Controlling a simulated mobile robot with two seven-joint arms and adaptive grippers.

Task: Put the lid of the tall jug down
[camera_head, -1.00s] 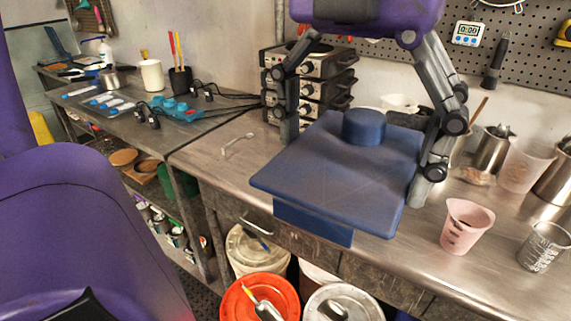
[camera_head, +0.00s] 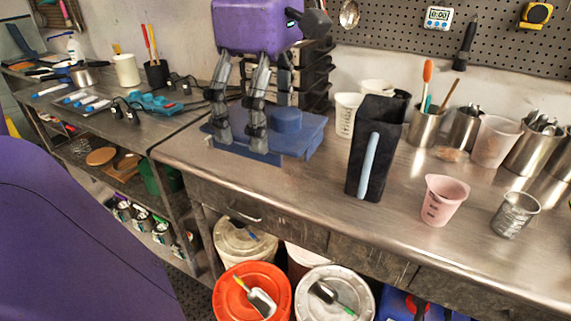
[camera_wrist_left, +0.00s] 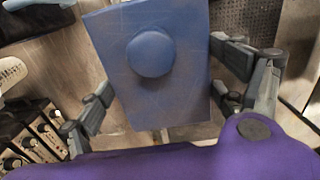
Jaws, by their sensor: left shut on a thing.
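The lid is a blue plate with a round knob (camera_head: 287,120). In the head view it is low over the left part of the steel bench, level; I cannot tell whether it touches the bench. My left gripper (camera_head: 240,143) is shut on the lid, with its grey fingers at the lid's near left side. The left wrist view shows the lid (camera_wrist_left: 185,95) and knob between the fingers. The tall jug (camera_head: 378,150) is dark, upright and open-topped, with a light blue strip, to the right of the lid. My right gripper is not in view.
A pink cup (camera_head: 443,200) and a clear beaker (camera_head: 515,214) stand right of the jug. Steel pots (camera_head: 424,126) with tools stand behind. A stack of dark units (camera_head: 312,75) is behind the lid. The bench front between lid and jug is clear.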

